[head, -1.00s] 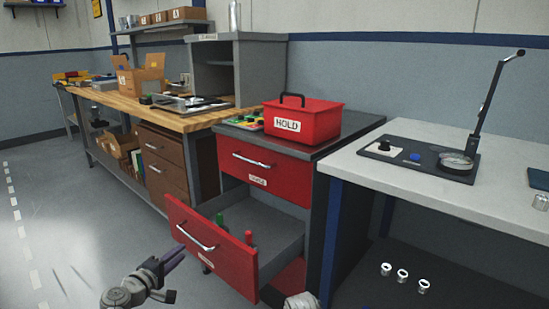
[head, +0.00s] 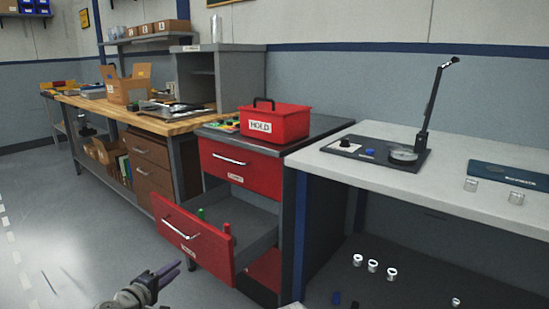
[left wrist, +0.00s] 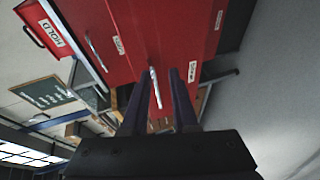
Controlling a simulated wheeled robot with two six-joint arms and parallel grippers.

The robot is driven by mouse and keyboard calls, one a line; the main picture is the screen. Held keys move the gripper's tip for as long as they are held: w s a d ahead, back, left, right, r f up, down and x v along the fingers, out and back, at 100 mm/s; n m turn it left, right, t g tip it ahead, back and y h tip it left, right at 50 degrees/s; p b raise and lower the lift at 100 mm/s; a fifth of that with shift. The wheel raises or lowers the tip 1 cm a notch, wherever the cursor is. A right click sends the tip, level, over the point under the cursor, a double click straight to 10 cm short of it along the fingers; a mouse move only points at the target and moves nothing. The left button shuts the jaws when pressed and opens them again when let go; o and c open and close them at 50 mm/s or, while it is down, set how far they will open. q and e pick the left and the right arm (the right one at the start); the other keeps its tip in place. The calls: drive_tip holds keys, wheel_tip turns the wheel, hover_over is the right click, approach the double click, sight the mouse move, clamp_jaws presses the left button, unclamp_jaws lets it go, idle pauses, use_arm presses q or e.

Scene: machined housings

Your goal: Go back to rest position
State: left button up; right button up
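My left gripper (head: 173,268) is low in the head view, in front of the open lower drawer (head: 190,238) of the red cabinet (head: 240,170). In the left wrist view its two dark fingers (left wrist: 159,88) stand apart with nothing held between them. A drawer handle shows beyond the gap. The drawer holds a green item (head: 200,214) and a red item (head: 227,229). My right gripper is not in view.
A red HOLD box (head: 275,125) stands on the cabinet. The white-topped bench (head: 330,165) at right carries a black device (head: 375,151); several metal rings (head: 373,266) lie below. The wooden workbench (head: 180,125) is at left. The floor at left is clear.

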use_arm(q)
drive_tip(key=s+d+f+m+g+h+p, duration=0.1)
drive_tip(key=s+d+f+m+g, duration=0.15)
drive_tip(key=d, duration=0.35)
drive_tip(key=s+d+f+m+g+p, duration=0.1)
drive_tip(key=d+f+m+g, duration=0.15)
drive_tip(key=d, duration=0.35)
drive_tip(key=s+d+f+m+g+h+p, duration=0.1)
drive_tip(key=s+d+f+m+g, duration=0.15)
drive_tip(key=d+m, duration=0.2)
drive_tip(key=s+d+f+m+g+y+p, duration=0.2)
drive_tip(key=s+d+m+g+y+p, duration=0.35)
drive_tip(key=s, duration=0.75)
wheel_tip(320, 180, up, 38)
drive_tip(key=m+g+y+p, duration=0.1)
drive_tip(key=y+p, duration=0.1)
drive_tip(key=p, duration=3.4)
drive_tip(key=shift+s+d+m+g+p, duration=0.2)
drive_tip(key=shift+m+g+p, duration=0.1)
drive_tip(key=shift+m+g, duration=0.1)
drive_tip(key=shift+f+y, duration=0.1)
drive_tip(key=shift+y, duration=0.15)
